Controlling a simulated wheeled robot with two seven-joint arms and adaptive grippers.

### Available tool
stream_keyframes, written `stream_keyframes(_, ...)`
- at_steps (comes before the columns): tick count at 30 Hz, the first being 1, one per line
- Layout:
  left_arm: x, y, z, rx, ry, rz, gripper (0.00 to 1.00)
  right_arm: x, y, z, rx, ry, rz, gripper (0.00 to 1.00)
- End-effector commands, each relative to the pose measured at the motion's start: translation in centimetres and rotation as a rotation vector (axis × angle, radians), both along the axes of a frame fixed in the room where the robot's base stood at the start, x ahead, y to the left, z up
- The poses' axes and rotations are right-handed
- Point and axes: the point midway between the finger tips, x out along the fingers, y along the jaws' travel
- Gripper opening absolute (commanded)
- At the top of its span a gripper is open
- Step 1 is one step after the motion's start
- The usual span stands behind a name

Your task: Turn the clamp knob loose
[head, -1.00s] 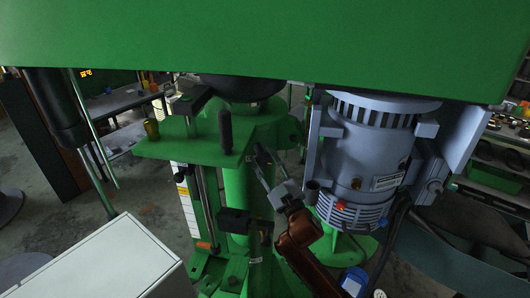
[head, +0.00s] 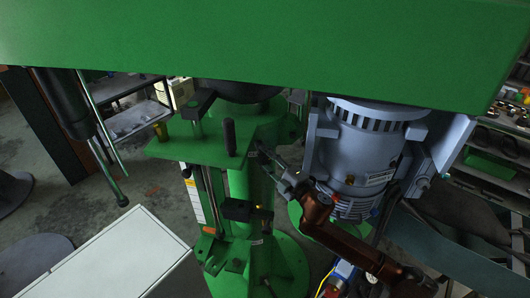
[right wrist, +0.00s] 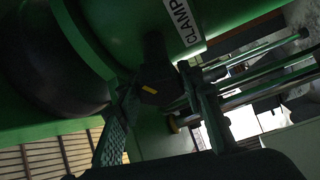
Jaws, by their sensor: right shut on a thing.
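The clamp knob (right wrist: 160,84) is a dark, blocky piece with a small yellow mark, in the middle of the right wrist view. It sits on the green column, just below the white "CLAMP" label (right wrist: 183,20). My right gripper (right wrist: 158,100) has one finger on each side of the knob and is shut on it. In the head view my right gripper (head: 268,156) reaches the column's right side from the lower right. The knob cannot be made out there behind the fingers. My left gripper is not in view.
A black upright handle (head: 229,137) rises from the green bracket (head: 195,147). The large green housing (head: 250,50) hangs overhead. A white cabinet (head: 125,255) stands at lower left.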

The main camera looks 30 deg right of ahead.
Motion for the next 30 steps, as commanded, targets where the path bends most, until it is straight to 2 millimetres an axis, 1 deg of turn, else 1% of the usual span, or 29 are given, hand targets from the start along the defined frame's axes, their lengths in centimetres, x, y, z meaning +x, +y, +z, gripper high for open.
stream_keyframes(1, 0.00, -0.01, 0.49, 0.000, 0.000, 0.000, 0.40, 0.01, -0.07, 0.30, -0.021, 0.004, -0.001, 0.10)
stream_keyframes(7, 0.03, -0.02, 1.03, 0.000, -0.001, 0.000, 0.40, 0.01, -0.01, 0.14, -0.068, 0.013, 0.000, 0.10)
stream_keyframes(22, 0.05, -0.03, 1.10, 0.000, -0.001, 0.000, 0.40, 0.02, -0.01, 0.04, -0.081, 0.016, 0.000, 0.10)
stream_keyframes(23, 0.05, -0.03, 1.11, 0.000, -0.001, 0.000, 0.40, 0.02, 0.00, 0.04, -0.081, 0.016, 0.000, 0.37)
stream_keyframes(30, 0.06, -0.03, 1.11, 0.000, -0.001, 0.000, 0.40, 0.01, 0.00, 0.02, -0.080, 0.016, 0.000, 0.52)
